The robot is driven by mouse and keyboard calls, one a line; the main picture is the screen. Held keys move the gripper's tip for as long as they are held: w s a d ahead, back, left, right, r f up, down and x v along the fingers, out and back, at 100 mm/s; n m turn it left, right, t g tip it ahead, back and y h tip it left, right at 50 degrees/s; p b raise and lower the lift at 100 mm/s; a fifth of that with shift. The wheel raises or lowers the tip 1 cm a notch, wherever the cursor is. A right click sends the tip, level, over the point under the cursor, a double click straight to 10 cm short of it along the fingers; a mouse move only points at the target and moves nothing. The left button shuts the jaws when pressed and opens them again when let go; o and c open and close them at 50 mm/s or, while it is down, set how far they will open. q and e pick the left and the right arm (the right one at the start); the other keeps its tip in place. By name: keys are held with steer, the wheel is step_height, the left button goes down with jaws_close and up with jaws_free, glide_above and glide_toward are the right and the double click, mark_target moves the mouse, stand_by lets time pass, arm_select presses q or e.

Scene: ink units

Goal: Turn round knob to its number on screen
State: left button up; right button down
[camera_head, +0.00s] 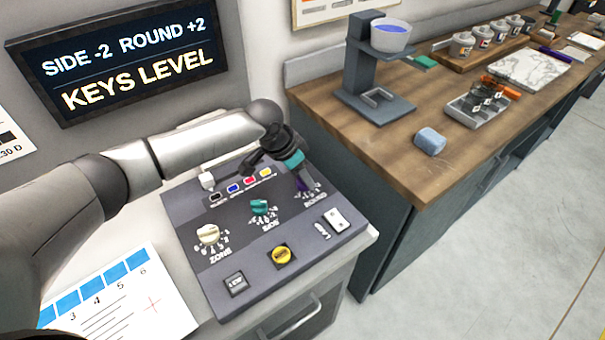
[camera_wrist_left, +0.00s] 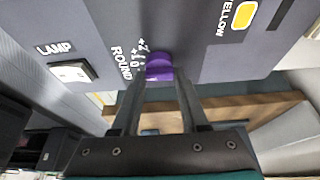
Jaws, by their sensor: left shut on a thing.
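The purple round knob (camera_head: 302,185) sits at the upper right of the control panel (camera_head: 205,285). In the left wrist view the knob (camera_wrist_left: 158,66) is beside the word ROUND and a small printed number scale. My left gripper (camera_head: 299,176) is shut on the knob, with one finger on each side (camera_wrist_left: 158,82). The knob's pointer is too small or hidden to read. The screen (camera_head: 125,60) reads "SIDE -2 ROUND +2" and "KEYS LEVEL". My right gripper is not in view.
The panel also has a teal knob (camera_head: 260,207), a cream knob (camera_head: 208,234), a yellow button (camera_head: 282,255), a row of coloured keys and a white lamp switch (camera_wrist_left: 72,73). A wooden counter (camera_head: 400,165) with a grey stand (camera_head: 365,75) is to the right.

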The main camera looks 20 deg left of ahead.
arm_select(q)
jaws_close()
steer(key=shift+m, duration=0.3)
steer(key=shift+m+g+h, duration=0.3)
steer(key=shift+m, duration=0.7)
steer(key=shift+m+h, duration=0.3)
steer(key=shift+m, duration=0.6)
steer(key=m+g+b, duration=0.1)
steer(key=m+b, duration=0.1)
steer(key=m, duration=0.1)
steer(key=shift+w+f+g, duration=0.1)
steer(key=shift+g, duration=0.3)
steer(key=shift+m+g+h+b, duration=0.3)
steer(key=shift+m+g+b, duration=0.5)
steer(key=shift+m+b, duration=1.15)
steer(key=shift+a+m, duration=0.1)
steer(key=shift+m, duration=0.35)
